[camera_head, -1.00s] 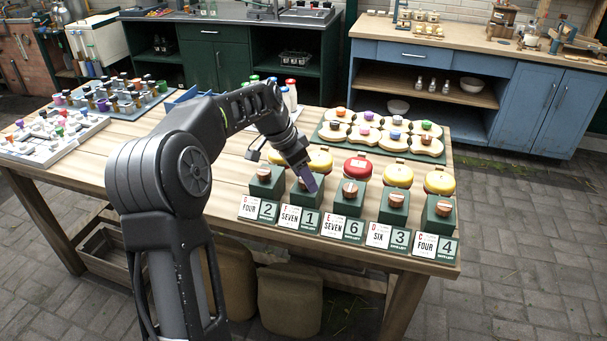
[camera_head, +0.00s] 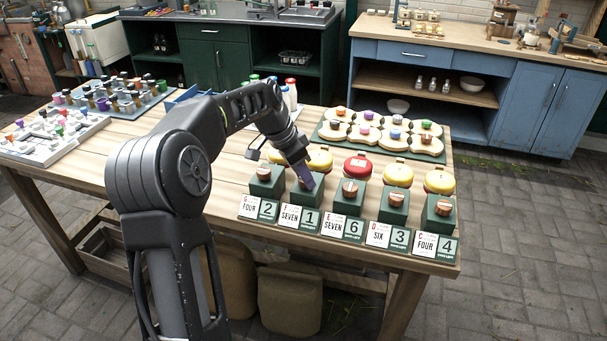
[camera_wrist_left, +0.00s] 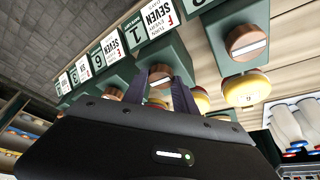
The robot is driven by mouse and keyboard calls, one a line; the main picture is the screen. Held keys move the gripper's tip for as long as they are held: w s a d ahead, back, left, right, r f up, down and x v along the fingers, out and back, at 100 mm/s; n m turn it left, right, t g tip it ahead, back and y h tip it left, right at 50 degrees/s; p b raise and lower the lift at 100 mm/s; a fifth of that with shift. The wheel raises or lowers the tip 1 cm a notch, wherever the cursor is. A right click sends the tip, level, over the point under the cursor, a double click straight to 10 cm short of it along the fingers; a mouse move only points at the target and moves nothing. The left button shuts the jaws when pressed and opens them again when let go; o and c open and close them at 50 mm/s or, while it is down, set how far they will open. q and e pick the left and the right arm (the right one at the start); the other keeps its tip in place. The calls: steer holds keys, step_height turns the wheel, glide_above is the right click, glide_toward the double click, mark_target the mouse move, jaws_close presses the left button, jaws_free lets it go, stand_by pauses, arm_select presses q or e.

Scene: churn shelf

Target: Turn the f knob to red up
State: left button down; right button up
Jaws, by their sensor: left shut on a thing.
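The f knob (camera_wrist_left: 160,77) is a round copper-brown knob with a pale line across its face, on a green block. In the head view its block (camera_head: 300,198) is second from the left, behind the card reading F SEVEN (camera_head: 290,216) and 1. My left gripper (camera_head: 307,181) reaches down onto this knob and hides most of it in the head view. In the left wrist view its two purple fingers (camera_wrist_left: 162,90) are shut on the f knob, one on each side. No red mark shows on the visible part of the knob.
The neighbouring knobs stand close by on similar blocks, G (camera_head: 264,173) at left and E (camera_head: 350,189) at right. Yellow domes and a red dome (camera_head: 358,167) stand just behind. Trays of small knobs (camera_head: 113,100) lie at the table's left. Bare wood (camera_head: 215,180) lies left of the row.

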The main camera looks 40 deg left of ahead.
arm_select(q)
steer(key=shift+n, duration=0.5)
steer(key=n+y+b, duration=0.1)
steer(key=n, duration=0.1)
steer(key=shift+d+n+t, duration=0.15)
steer(key=shift+n+t, duration=0.15)
steer(key=n+y, duration=0.1)
steer(key=n, duration=0.1)
steer(key=n+y+b, duration=0.1)
steer(key=n, duration=0.2)
steer(key=shift+d+y, duration=0.15)
steer(key=shift+y, duration=0.15)
steer(key=n+g+y, duration=0.1)
steer(key=n, duration=0.4)
steer(key=shift+w+d+b, duration=0.1)
steer(key=shift+b, duration=0.3)
steer(key=n, duration=0.2)
steer(key=n+g+y, duration=0.1)
steer(key=n, duration=0.1)
steer(key=shift+g, duration=0.3)
steer(key=shift+n, duration=0.3)
steer(key=c, duration=1)
jaws_free()
steer(key=shift+y, duration=0.3)
steer(key=shift+r, duration=0.1)
